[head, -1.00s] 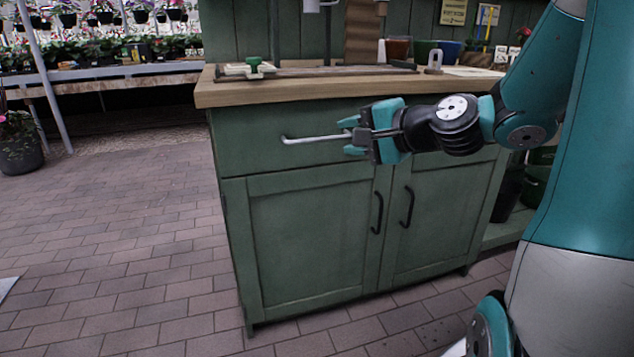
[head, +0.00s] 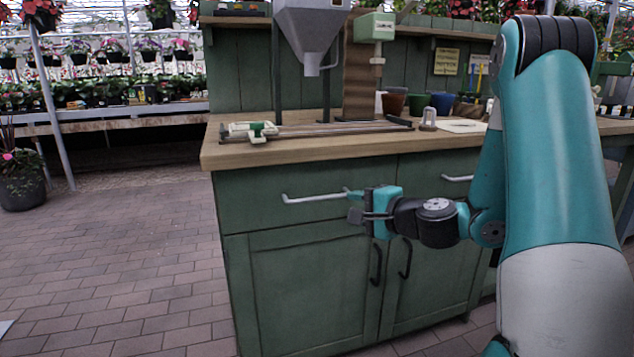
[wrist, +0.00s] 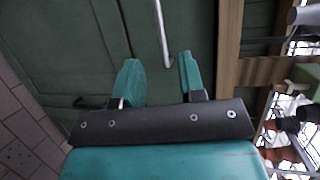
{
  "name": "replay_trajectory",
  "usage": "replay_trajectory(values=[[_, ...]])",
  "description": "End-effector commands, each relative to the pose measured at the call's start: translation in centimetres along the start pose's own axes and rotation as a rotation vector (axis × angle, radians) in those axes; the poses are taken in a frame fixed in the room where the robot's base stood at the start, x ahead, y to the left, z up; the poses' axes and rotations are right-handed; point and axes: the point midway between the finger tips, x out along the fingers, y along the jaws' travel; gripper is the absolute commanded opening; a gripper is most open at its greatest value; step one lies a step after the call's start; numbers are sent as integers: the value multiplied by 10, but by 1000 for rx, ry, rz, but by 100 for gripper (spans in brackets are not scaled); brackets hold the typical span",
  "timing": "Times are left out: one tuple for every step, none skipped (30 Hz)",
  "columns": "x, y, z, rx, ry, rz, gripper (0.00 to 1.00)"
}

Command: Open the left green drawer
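The left green drawer (head: 250,208) is shut, set under the wooden worktop, with a pale bar handle (head: 312,198) across its front. My gripper (head: 354,204) is at the right end of this handle, with one teal finger above the bar's line and one below. In the wrist view my gripper (wrist: 158,76) is open, with a clear gap between its fingers. The handle (wrist: 160,30) runs into that gap, its near end close to the right finger. I cannot tell whether a finger touches it. My gripper hides the handle's right end in the head view.
Cupboard doors with dark handles (head: 376,263) are below the drawer. Another drawer handle (head: 457,179) shows to the right, partly behind my arm. The worktop (head: 290,150) carries a green-and-white tool (head: 250,131) and several pots. The brick floor (head: 120,260) at left is clear.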

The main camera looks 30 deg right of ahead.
Motion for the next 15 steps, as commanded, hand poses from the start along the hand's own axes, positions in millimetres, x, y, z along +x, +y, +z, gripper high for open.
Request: replay_trajectory(values=[[4, -6, 2, 5, -5, 4, 37], [7, -6, 2, 5, -4, 3, 37], [11, -6, 2, 5, -3, 5, 37], [14, -5, 2, 5, -3, 7, 37], [16, -4, 3, 5, -2, 8, 37], [26, -1, 3, -2, -4, 5, 37], [34, 0, 3, -5, -5, 4, 37], [41, 0, 3, -6, -6, 3, 37], [50, 0, 3, -6, -5, 1, 37], [57, 0, 3, -6, -5, 3, 37], [64, 0, 3, -6, -5, 3, 37], [73, 0, 3, -6, -5, 2, 37], [80, 0, 3, -7, -4, 1, 37], [86, 1, 3, -5, -3, 2, 37], [94, 1, 3, -5, -4, 3, 37]])
